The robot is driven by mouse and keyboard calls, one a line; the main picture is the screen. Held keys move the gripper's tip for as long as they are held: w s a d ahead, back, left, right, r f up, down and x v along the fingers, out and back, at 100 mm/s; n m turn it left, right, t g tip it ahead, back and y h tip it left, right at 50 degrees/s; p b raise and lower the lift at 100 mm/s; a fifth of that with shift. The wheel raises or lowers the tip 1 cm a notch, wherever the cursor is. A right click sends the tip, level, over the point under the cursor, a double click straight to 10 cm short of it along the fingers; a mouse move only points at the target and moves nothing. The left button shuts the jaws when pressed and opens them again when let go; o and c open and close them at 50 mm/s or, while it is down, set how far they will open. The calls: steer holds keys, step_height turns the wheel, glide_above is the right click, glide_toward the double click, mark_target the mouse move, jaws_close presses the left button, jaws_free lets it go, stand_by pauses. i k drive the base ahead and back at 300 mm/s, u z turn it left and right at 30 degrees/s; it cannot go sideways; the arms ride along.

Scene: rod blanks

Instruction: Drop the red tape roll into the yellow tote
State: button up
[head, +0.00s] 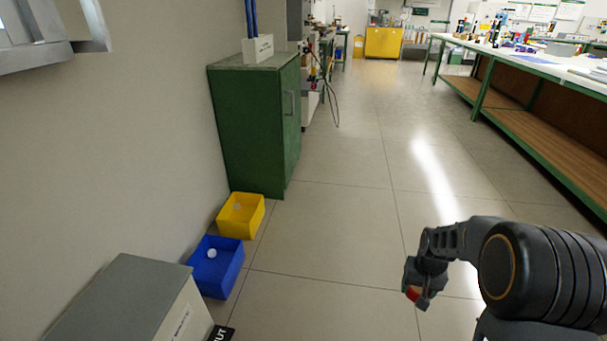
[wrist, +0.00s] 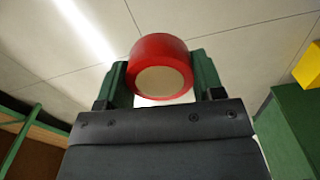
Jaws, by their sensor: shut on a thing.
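My gripper (wrist: 160,82) is shut on the red tape roll (wrist: 161,50), which sits between its two green fingers in the wrist view. In the head view the red tape roll (head: 413,293) shows small at the end of my gripper (head: 418,288), over the floor at the lower right. The yellow tote (head: 241,216) stands on the floor at the left, in front of the green cabinet, with a small pale thing inside. My gripper is well to the right of it. A yellow corner, perhaps the tote, shows at the right edge of the wrist view.
A blue tote (head: 217,268) with a white round thing in it stands just nearer than the yellow tote. A grey-topped box (head: 125,300) is at the lower left. The green cabinet (head: 252,128) stands behind the totes. A long workbench (head: 530,75) runs along the right. The middle floor is clear.

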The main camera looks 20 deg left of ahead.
mark_target(245, 219)
steer(key=u, duration=0.05)
steer(key=i, duration=1.85)
steer(key=u, duration=0.95)
steer(key=i, duration=1.1)
steer(key=u, duration=1.6)
steer(key=i, duration=0.65)
steer(key=u, duration=0.4)
